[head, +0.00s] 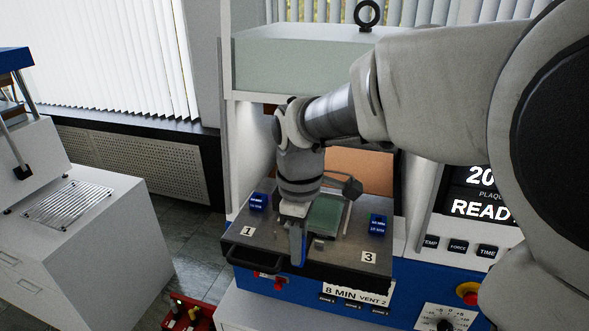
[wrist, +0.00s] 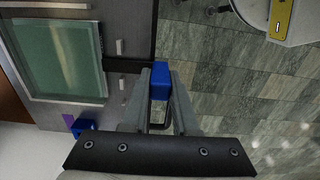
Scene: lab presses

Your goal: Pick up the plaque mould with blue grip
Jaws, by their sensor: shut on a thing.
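The plaque mould (head: 325,214) has a pale green square face and lies on the dark pull-out tray (head: 345,252) of the press, between the labels 1 and 3. In the wrist view its green face (wrist: 52,58) is at the upper left. My gripper (head: 297,243) points down at the tray's front edge. It is shut on a blue grip (wrist: 161,82), which shows between the fingers in the wrist view. My gripper hides part of the mould's left side in the head view. I cannot tell whether the mould is clear of the tray.
Small blue labelled blocks stand on the tray at left (head: 258,202) and right (head: 377,225). A black tray handle (head: 252,262) juts out in front. The press frame (head: 290,60) rises above. A white cabinet (head: 85,240) stands left, and a red tray (head: 190,315) sits low.

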